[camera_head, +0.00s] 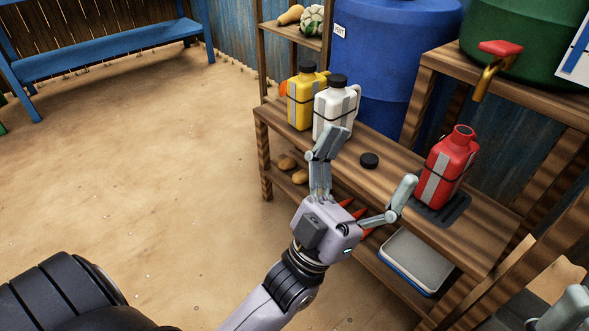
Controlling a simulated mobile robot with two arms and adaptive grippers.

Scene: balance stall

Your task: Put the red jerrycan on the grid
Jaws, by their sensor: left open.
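The red jerrycan (447,170) stands upright on the dark grid (460,217) at the right part of the wooden bench. Its mouth looks open, with no cap on it. The grid shows around its base. My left gripper (365,160) is open and empty, fingers spread, in front of the bench. Its right finger is a little left of the red jerrycan, apart from it in the picture. Grey parts of my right gripper (565,308) show at the bottom right corner, cut off by the edge.
A black cap (369,160) lies on the bench. A yellow jerrycan (302,100) and a white jerrycan (334,107) stand at its left end. A green barrel with a red-handled tap (500,48) is above the red jerrycan. A tray (416,262) sits below.

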